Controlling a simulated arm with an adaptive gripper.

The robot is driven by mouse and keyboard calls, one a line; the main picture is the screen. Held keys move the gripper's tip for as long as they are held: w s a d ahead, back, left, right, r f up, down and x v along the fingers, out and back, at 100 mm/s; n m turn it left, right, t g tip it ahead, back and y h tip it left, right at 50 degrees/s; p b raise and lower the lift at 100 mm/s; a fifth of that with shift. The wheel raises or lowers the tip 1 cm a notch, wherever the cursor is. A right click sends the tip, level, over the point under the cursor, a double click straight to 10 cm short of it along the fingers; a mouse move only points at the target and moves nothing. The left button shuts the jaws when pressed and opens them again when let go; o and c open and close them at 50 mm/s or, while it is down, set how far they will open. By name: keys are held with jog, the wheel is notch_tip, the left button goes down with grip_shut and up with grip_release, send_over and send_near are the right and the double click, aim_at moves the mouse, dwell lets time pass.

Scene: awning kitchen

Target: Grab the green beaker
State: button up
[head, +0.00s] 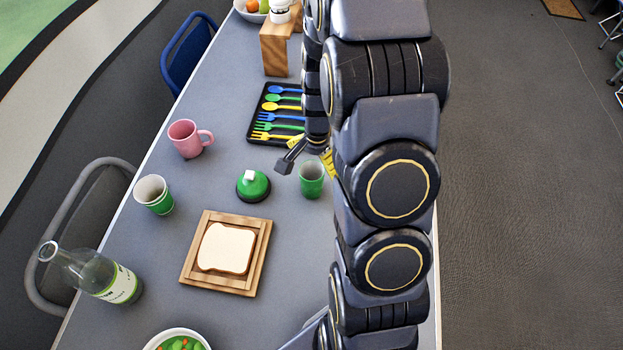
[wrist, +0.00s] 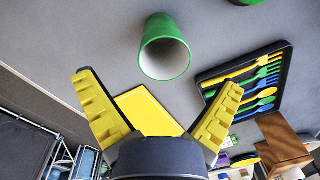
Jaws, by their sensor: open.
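A green beaker (head: 312,181) stands upright on the grey table near its right edge, partly beside my arm. In the wrist view the green beaker (wrist: 164,30) shows its pale inside, just beyond the fingertips and roughly centred between them. My gripper (head: 306,155) is just behind the beaker in the head view, partly hidden by my arm. In the wrist view my gripper (wrist: 159,80) has its yellow ribbed fingers spread wide, with nothing between them. A second cup, green and white (head: 154,195), stands at the left table edge.
A green dome-shaped item (head: 254,186) stands close left of the beaker. A black cutlery tray (head: 251,126), a pink mug (head: 188,139), a wooden board (head: 190,271) with bread, and a bottle (head: 110,279) are around. Bare table lies between them.

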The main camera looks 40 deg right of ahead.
aim_at(312, 172)
jog(key=f, duration=0.4)
jog(key=shift+w+a+f, duration=0.15)
jog(key=shift+w, duration=0.2)
jog(key=c, duration=1.2)
